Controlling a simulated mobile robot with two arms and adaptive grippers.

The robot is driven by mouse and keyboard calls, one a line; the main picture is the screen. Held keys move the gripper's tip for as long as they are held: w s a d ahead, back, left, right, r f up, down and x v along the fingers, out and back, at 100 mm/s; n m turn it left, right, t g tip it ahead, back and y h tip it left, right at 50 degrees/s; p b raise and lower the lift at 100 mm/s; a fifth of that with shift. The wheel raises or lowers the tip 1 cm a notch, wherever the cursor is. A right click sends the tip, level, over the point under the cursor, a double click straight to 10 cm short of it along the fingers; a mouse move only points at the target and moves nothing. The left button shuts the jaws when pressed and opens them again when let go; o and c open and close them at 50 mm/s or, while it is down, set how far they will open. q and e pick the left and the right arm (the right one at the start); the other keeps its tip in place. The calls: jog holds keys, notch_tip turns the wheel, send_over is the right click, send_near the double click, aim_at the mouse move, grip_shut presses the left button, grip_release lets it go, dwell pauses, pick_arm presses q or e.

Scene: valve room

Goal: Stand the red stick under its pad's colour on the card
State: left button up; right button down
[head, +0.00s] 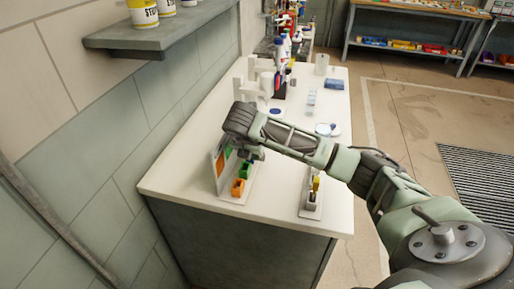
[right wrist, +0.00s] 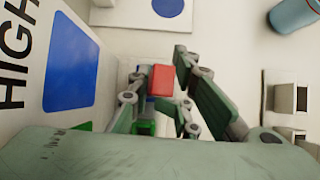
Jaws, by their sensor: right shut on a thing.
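The white upright card (head: 218,158) stands near the counter's front left, with orange and green patches showing. In the right wrist view the card shows a blue patch (right wrist: 70,65) and the word HIGH. My right gripper (right wrist: 158,100) is shut on the red stick (right wrist: 162,80), beside the card's blue patch. A green holder (right wrist: 145,128) shows below it; whether the stick touches a holder is hidden. In the head view the green holder (head: 245,170) and an orange holder (head: 238,188) sit before the card. A blue disc pad (head: 276,112) lies farther back. My left gripper is out of view.
A grey rack (head: 311,204) with a yellow stick (head: 316,184) stands right of the card. Bottles (head: 281,52), a white fixture (head: 243,85) and a dark blue box (head: 334,84) occupy the back. A shelf (head: 165,37) juts from the left wall. The counter's middle front is clear.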

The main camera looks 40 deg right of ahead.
jog(key=c, duration=1.9)
grip_release()
jog(key=shift+s+a+f, duration=0.15)
jog(key=shift+a+f, duration=0.45)
jog(key=shift+f, duration=0.1)
jog(key=o, duration=0.5)
jog(key=shift+w+f+y, duration=0.15)
jog(key=shift+w+y, duration=0.15)
jog(key=v, duration=1.2)
jog(key=shift+w+d+r, duration=0.25)
jog(key=shift+d+r, duration=0.15)
jog(key=shift+a, duration=0.1)
